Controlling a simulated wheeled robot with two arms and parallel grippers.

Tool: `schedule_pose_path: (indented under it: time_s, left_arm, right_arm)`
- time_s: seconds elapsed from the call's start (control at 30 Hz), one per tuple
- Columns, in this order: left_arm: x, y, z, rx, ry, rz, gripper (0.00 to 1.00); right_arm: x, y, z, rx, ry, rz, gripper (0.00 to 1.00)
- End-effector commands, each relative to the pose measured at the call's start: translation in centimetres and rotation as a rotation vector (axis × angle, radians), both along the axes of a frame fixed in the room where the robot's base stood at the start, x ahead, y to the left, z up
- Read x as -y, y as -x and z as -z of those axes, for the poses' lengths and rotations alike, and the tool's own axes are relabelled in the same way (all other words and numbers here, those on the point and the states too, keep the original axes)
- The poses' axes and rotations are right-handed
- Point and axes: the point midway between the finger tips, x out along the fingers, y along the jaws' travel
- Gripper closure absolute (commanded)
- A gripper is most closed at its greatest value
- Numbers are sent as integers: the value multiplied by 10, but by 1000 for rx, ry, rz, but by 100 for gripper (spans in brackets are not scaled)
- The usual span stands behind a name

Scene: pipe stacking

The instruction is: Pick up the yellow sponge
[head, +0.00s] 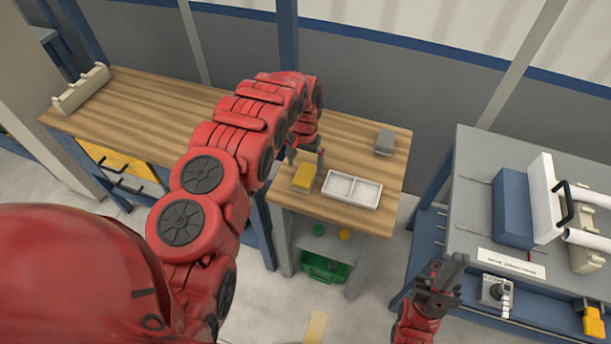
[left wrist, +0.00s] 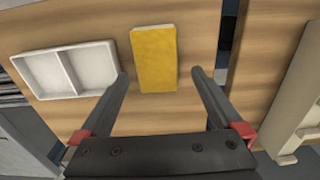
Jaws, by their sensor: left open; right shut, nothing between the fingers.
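The yellow sponge (head: 304,177) lies on the wooden table in the head view, just left of the white divided tray. In the left wrist view the sponge (left wrist: 154,58) is upper middle, ahead of and between my open fingers. My left gripper (head: 305,158) is above the table close to the sponge; in the wrist view its two fingers (left wrist: 158,74) are apart with nothing between them. My right gripper (head: 443,271) is shut and empty, low at the right, away from the sponge and in front of the grey workbench.
The white two-compartment tray (head: 352,189) sits right beside the sponge. A grey block (head: 384,142) lies at the table's back right. A beige rack (head: 80,90) stands at the far left. The grey workbench (head: 470,205) with a blue box (head: 513,207) is at the right.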

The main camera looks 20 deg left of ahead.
Motion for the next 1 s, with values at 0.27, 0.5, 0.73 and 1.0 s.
schedule_pose_path:
  time_s: [0.27,0.5,0.73,1.0]
  left_arm:
    - [5,1,26,0,1,1,0]
    - [5,-1,43,3,1,0,0]
    - [5,0,48,0,0,0,0]
    - [5,0,47,0,0,0,25]
  right_arm:
    - [0,0,-21,0,0,0,100]
    - [0,0,-19,0,0,0,100]
    - [0,0,-19,0,0,0,100]
    - [0,0,-19,0,0,0,100]
